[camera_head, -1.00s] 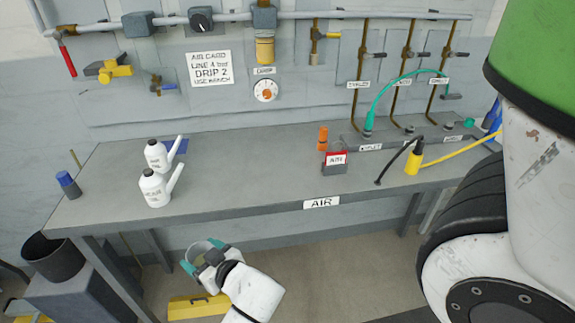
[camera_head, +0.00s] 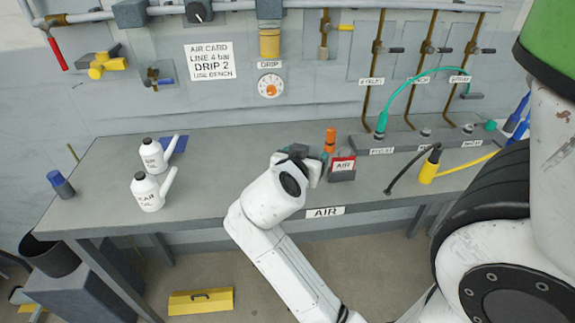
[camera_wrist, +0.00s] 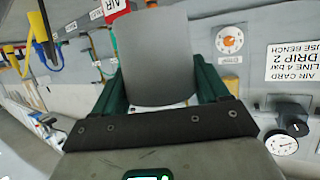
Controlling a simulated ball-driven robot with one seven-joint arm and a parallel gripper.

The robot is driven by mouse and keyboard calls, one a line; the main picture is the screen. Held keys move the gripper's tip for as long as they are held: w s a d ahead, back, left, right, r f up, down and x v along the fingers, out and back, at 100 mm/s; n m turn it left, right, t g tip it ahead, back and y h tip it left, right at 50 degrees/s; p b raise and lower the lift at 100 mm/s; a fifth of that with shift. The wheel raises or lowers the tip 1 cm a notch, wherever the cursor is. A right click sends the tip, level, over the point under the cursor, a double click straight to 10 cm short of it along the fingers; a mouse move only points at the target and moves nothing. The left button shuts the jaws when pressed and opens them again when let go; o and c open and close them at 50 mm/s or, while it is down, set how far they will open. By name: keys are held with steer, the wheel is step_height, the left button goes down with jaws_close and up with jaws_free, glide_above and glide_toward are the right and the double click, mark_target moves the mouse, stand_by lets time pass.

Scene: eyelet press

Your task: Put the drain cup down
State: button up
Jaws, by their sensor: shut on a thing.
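The drain cup (camera_wrist: 160,58) is a plain grey, smooth-sided vessel that fills the middle of the wrist view. My gripper (camera_wrist: 155,82) is shut on it, with one dark green finger on each side.
An orange fitting (camera_head: 330,138) stands just behind my gripper. Two white oil bottles (camera_head: 150,192) stand on the left of the bench. A black hose and a yellow connector (camera_head: 428,170) lie to the right. The bench between the bottles and my gripper is clear.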

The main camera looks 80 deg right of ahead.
steer(key=w+d+f, duration=0.1)
steer(key=w+f, duration=0.1)
steer(key=w, duration=0.1)
steer(key=w+d+f+p, duration=0.1)
steer(key=w+d+f, duration=0.1)
steer(key=w+f, duration=0.1)
steer(key=w+d+f, duration=0.2)
steer(key=w+f, duration=0.1)
steer(key=w, duration=0.1)
steer(key=shift+f+p, duration=0.25)
steer(key=shift+p, duration=0.15)
steer(key=shift+w+f+p, duration=0.2)
steer(key=shift+f+p, duration=0.4)
steer(key=shift+f, duration=1.15)
steer(key=shift+f, duration=0.15)
steer(key=o, duration=1.1)
steer(key=shift+c, duration=0.2)
